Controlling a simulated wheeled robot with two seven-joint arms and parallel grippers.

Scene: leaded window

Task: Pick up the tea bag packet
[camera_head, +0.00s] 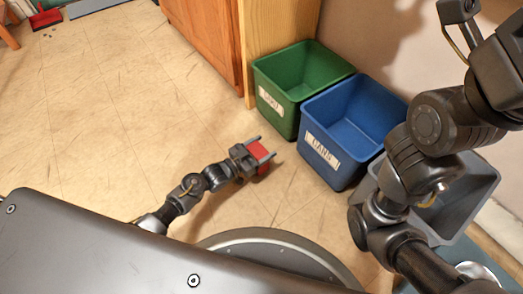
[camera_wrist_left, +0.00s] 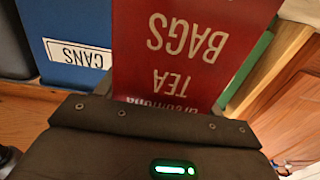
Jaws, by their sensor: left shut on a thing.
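The tea bag packet (camera_head: 260,152) is a small red box low over the floor, left of the bins in the head view. My left gripper (camera_head: 261,150) is shut on it, with one finger on each side. In the left wrist view the red packet (camera_wrist_left: 190,50) fills the upper middle, with white "TEA BAGS" lettering upside down. The fingertips are hidden there behind the gripper body and packet. From the head view I cannot tell whether the packet touches the floor. My right arm (camera_head: 430,130) is at the right; its gripper is not clearly visible.
A green bin (camera_head: 290,105), a blue bin (camera_head: 330,165) labelled "CANS" and a grey bin (camera_head: 455,205) stand in a row at the right. A wooden cabinet (camera_head: 205,30) is behind. A red dustpan (camera_head: 45,19) lies far left. The floor (camera_head: 110,110) on the left is clear.

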